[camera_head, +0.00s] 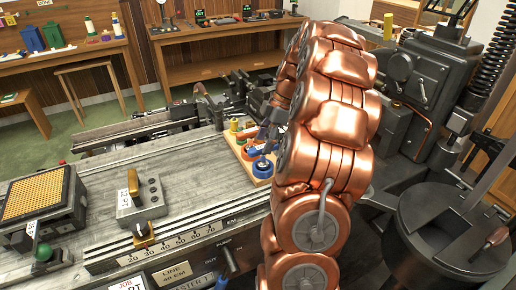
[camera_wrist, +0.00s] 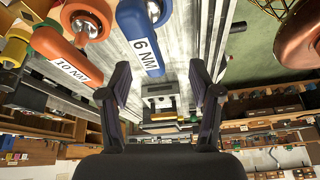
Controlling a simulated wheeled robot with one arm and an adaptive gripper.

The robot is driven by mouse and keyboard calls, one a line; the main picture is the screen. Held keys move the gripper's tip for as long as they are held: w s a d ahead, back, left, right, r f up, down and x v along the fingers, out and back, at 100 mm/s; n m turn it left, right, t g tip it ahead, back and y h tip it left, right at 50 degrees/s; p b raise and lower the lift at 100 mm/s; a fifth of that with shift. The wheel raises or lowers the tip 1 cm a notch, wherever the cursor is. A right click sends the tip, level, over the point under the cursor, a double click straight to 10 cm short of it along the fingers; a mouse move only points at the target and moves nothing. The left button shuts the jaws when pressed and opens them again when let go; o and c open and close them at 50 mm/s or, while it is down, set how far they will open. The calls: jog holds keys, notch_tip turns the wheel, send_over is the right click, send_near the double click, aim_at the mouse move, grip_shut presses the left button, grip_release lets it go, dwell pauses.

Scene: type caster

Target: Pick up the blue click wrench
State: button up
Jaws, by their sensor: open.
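The blue click wrench (camera_wrist: 138,38), labelled 6 NM, shows at the top centre of the wrist view, its labelled end near the gap between my fingertips, closer to the left finger. In the head view a blue round part (camera_head: 262,166) shows on a small wooden board (camera_head: 246,158). My gripper (camera_wrist: 159,70) is open, its two dark fingers apart with nothing held between them. An orange wrench (camera_wrist: 62,58), labelled 10 NM, lies just left of the blue one. In the head view my copper arm hides part of the board and most of my gripper.
Yellow and green pieces (camera_head: 235,126) stand at the board's back. A grey box (camera_head: 140,200) and a black tray with a yellow grid (camera_head: 38,196) stand left on the metal bench (camera_head: 95,190). Bench surface between them and the board is clear. Dark machinery (camera_head: 415,80) stands right.

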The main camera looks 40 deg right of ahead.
aim_at(260, 163)
jog(key=shift+w+d+f, duration=0.1)
jog(key=shift+d+f, duration=0.55)
jog(key=shift+d, duration=0.35)
jog(key=shift+p+x, duration=1.75)
jog(key=shift+x, duration=2)
jog(key=shift+w+d, duration=0.15)
jog(key=shift+c, duration=0.2)
grip_shut()
